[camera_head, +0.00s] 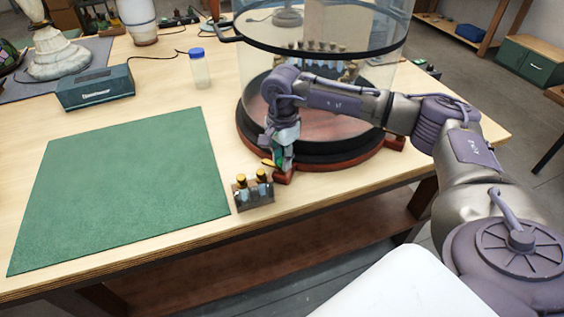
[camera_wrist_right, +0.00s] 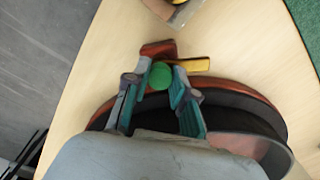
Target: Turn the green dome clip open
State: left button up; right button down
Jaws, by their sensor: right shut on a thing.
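The green dome clip shows in the right wrist view as a round green knob (camera_wrist_right: 160,75) between my right fingertips. A yellow lever (camera_wrist_right: 190,64) sticks out to the right of it, and a red-brown foot (camera_wrist_right: 158,49) lies just beyond. My right gripper (camera_wrist_right: 159,79) is shut on the green knob. In the head view my right gripper (camera_head: 281,153) points down at the front edge of the dome base (camera_head: 345,160), and the yellow lever (camera_head: 267,162) shows on its left. The fingers hide most of the clip there. My left gripper is not in view.
The clear dome (camera_head: 390,50) rises close behind my right wrist. A small holder with yellow-topped parts (camera_head: 254,193) stands just front-left of the clip. A green mat (camera_head: 125,190) lies clear at left. A blue-capped jar (camera_head: 200,70) and a teal box (camera_head: 95,88) stand behind it.

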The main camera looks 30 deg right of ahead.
jog(key=shift+r+n+b, duration=0.1)
jog(key=shift+n+b, duration=0.2)
jog(key=shift+n, duration=0.3)
jog(key=shift+w, duration=0.1)
jog(key=c, duration=1)
grip_release()
jog(key=shift+o, duration=0.2)
notch_tip(320, 180, up, 12)
